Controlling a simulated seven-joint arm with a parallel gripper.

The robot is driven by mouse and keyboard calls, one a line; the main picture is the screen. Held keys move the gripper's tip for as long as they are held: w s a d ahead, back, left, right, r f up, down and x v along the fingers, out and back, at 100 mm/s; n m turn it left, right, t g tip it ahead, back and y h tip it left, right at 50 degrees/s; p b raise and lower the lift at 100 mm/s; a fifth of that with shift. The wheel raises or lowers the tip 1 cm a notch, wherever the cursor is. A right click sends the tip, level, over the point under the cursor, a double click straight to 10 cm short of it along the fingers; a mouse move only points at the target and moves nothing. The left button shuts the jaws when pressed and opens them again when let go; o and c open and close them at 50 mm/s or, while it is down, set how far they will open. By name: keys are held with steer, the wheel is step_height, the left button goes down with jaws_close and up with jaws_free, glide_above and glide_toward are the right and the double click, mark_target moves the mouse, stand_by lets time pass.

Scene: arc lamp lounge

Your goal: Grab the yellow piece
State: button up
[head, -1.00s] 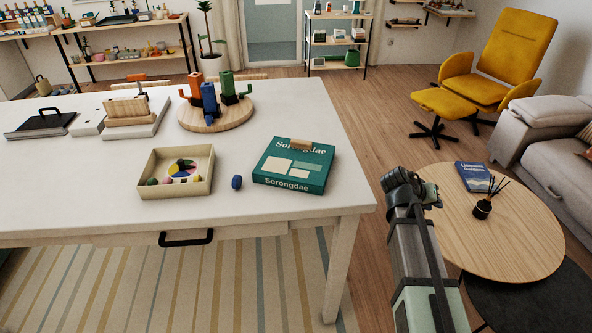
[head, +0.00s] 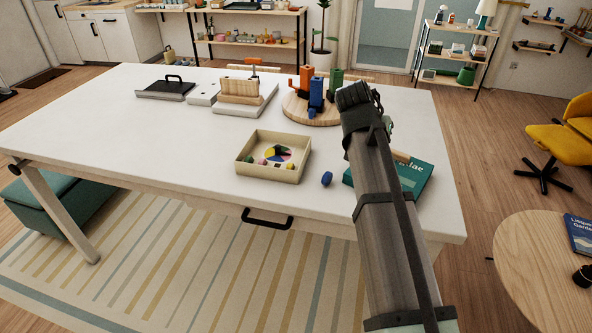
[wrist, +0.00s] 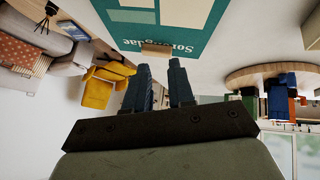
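On the white table, a shallow cream tray (head: 245,170) holds a multicoloured disc (head: 273,153) and several small coloured pieces along its front. These pieces are tiny in the head view, and I cannot clearly single out the yellow one. A blue piece (head: 327,178) lies on the table just right of the tray. My gripper (wrist: 160,66) shows in the wrist view with its two dark fingers apart and nothing between them. In the head view my arm reaches over the table's right part, right of the tray.
A green box (head: 418,180) lies near the table's right end, partly hidden by my arm. Behind are a round wooden board (head: 295,108) with orange, blue and green cactus shapes, a wooden stand (head: 240,92) and a black-handled plate (head: 165,90). The table's left part is clear.

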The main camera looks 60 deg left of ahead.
mark_target(289, 166)
steer(key=s+a+r+n+g+y, duration=0.1)
steer(key=s+a+g, duration=0.1)
steer(key=s+a, duration=0.6)
steer(key=s+a+r+n+g+y, duration=0.15)
steer(key=s+a, duration=0.25)
steer(key=s, duration=0.8)
steer(key=shift+g+h, duration=0.35)
steer(key=x, duration=0.9)
steer(key=s+x, duration=0.1)
steer(key=x, duration=0.4)
steer(key=shift+a+f, duration=0.2)
steer(key=shift+f, duration=0.2)
jaws_close()
